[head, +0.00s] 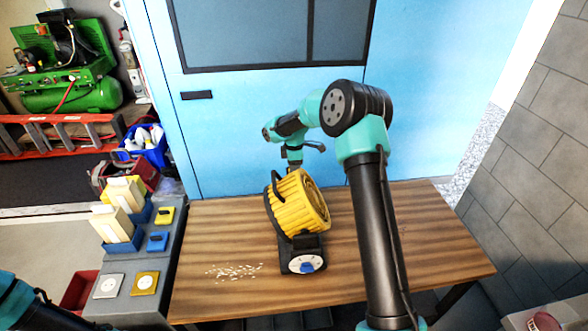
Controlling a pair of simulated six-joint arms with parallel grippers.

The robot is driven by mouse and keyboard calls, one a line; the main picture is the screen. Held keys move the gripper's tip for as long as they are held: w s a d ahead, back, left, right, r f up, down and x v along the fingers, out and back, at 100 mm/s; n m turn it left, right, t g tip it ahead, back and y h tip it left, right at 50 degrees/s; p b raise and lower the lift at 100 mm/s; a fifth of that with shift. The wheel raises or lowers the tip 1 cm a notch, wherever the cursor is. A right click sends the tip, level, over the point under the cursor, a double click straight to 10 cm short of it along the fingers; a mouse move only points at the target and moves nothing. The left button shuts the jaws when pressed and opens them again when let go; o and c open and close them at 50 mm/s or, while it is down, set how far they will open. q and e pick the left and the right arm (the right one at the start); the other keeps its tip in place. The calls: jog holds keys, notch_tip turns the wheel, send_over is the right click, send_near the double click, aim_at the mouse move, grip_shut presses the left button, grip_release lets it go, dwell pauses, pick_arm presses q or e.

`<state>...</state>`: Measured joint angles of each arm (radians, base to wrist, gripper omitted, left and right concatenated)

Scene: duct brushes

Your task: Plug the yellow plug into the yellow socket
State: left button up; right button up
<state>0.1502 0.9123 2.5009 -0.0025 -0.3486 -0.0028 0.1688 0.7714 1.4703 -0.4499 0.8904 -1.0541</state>
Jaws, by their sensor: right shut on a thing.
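A yellow-framed socket plate (145,283) with a pale face lies on the grey bench at the lower left. A small yellow block with a dark middle (164,216) sits farther back on that bench; I cannot tell whether it is the yellow plug. My right gripper (293,162) is above the back part of the table, just behind the top of the yellow ribbed blower (298,204). Its fingertips are small and partly hidden by the blower. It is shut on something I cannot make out. My left arm shows at the lower left corner; its gripper is out of view.
The blower's black base (303,255) carries a white disc with a blue centre. A white plate (108,286), a blue block (157,241) and blue holders share the grey bench (122,263). White bits (236,271) lie on the wooden table (213,236). The table's right side is clear beyond my arm.

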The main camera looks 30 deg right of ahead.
notch_tip(320, 180, up, 10)
jog(key=shift+r, duration=0.1)
dwell(0.4)
dwell(0.5)
